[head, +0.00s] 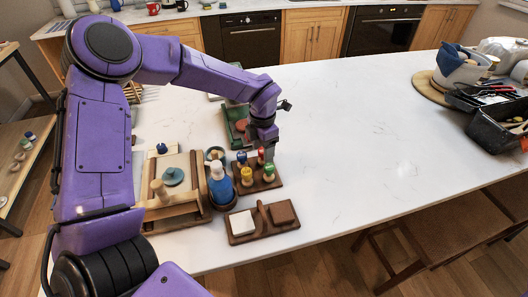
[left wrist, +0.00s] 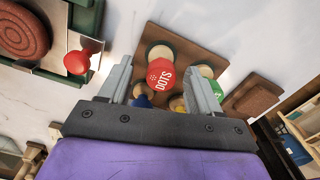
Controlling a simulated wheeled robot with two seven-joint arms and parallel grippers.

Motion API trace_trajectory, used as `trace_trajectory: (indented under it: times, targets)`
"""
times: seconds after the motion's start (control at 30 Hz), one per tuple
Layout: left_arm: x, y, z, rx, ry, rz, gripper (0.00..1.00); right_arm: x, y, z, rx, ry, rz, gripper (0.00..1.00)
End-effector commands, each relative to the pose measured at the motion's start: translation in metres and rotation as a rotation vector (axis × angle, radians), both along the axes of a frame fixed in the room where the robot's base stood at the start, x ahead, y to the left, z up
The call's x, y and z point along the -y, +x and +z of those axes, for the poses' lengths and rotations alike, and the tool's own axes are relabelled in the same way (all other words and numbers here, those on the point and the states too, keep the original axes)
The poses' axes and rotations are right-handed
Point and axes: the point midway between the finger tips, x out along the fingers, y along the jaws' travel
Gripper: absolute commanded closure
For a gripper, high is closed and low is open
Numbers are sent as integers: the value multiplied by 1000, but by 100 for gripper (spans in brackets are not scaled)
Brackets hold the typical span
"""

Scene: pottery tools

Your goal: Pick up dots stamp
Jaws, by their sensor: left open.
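The dots stamp has a red top marked "DOTS" (left wrist: 160,75) and stands in a wooden stamp holder (left wrist: 178,40). In the head view its red top (head: 261,154) shows at the back of the holder (head: 270,183), just under my left gripper (head: 263,146). In the left wrist view my left gripper (left wrist: 163,82) is open, with the red top appearing between its two fingers. I cannot tell whether the fingers touch it. A green stamp (left wrist: 217,91) is by the right finger. Blue (left wrist: 143,102) and yellow (left wrist: 177,105) stamps are partly hidden behind the gripper.
A blue bottle (head: 220,186) stands left of the holder. A wooden tray with white and brown blocks (head: 262,228) lies in front. A green tray (head: 232,125) is behind, with a red knob (left wrist: 76,63) near it. The table's right middle (head: 370,130) is clear.

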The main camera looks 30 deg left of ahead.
Motion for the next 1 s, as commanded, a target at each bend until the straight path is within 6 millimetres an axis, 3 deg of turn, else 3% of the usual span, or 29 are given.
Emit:
trace_trajectory:
  times: [0.13,0.37,0.53,0.87,1.0]
  targets:
    - [0,0,-17,1,0,2,37,0,0,8,0,0,0,57]
    - [0,1,-20,3,0,2,40,0,0,6,0,0,0,57]
    - [0,1,-20,3,0,2,95,0,0,6,0,0,0,57]
    - [0,1,-17,4,-1,2,98,0,0,6,0,0,0,57]
    - [0,2,-4,6,-1,2,98,0,0,2,0,0,0,57]
